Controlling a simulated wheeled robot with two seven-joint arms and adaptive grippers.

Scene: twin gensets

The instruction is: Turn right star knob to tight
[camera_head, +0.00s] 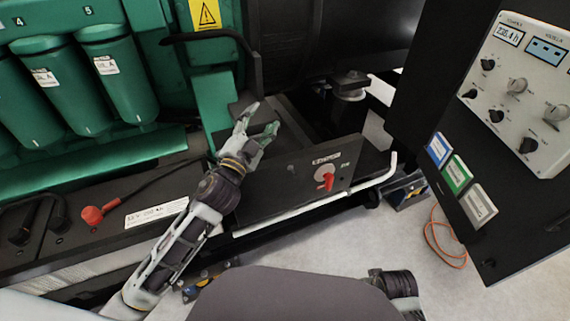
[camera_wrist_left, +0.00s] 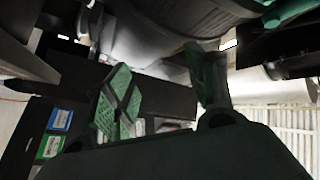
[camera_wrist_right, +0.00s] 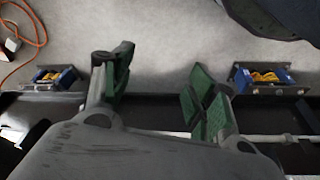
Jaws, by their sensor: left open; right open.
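I cannot make out a clear star knob in any view. In the head view a red rotary handle (camera_head: 325,178) sits on the black base panel, and a red cap (camera_head: 92,215) with a cable lies on the base at left. My left gripper (camera_head: 257,124) is open and empty above the base, up and left of the red handle and apart from it. Its spread green-padded fingers also show in the left wrist view (camera_wrist_left: 165,90). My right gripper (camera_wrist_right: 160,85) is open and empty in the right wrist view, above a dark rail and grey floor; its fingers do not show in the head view.
The green engine (camera_head: 95,90) fills the left. A control cabinet (camera_head: 510,90) with several knobs stands at right. A white rail (camera_head: 350,188) edges the base. A black mount (camera_head: 350,85) stands behind the base panel.

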